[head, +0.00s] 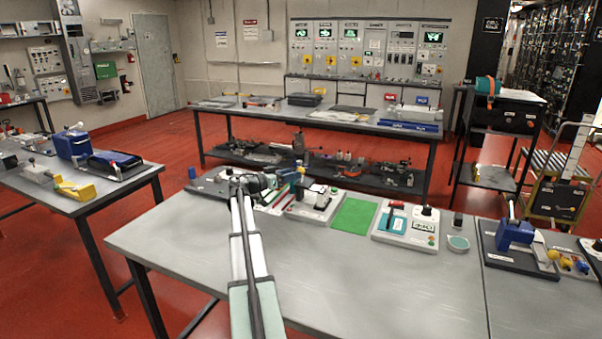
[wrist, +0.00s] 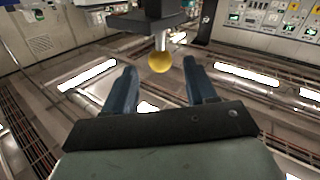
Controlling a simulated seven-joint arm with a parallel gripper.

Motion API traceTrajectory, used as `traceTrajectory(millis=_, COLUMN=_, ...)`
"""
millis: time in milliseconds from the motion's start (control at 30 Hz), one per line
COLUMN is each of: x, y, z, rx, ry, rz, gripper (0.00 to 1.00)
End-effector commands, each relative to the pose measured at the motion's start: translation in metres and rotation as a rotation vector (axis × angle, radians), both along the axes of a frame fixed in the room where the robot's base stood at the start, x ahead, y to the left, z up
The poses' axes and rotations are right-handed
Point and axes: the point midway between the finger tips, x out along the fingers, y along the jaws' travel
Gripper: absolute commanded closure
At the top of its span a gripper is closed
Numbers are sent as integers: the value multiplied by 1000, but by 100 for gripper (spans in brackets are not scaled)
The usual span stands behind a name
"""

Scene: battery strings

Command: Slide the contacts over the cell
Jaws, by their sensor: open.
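In the wrist view, my gripper (wrist: 160,70) is open, with one dark blue finger on each side. A yellow ball knob (wrist: 159,62) on a short metal stem shows between the fingertips, with a gap to each finger. The stem joins a dark block (wrist: 150,18) at the top of the picture. In the head view, my arm reaches to the table's far left part, by a dark plate (head: 208,187). The arm's end is small and cluttered there, and I cannot make out the fingers. I cannot clearly pick out the contacts or the cell in either view.
On the grey table (head: 330,275) are a green mat (head: 354,215), a white device with a red handle (head: 404,223), a small round dish (head: 458,243) and a blue fixture (head: 515,233) at right. The front of the table is bare. A side table (head: 100,202) stands at left.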

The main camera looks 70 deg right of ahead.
Motion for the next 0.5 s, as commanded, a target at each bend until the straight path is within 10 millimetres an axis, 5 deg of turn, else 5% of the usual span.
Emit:
traceTrajectory(millis=200, x=-18, y=-28, z=0, rx=1, ry=0, rz=-1, gripper=44)
traceTrajectory(millis=500, x=-28, y=-42, z=0, rx=0, ry=0, rz=0, gripper=44)
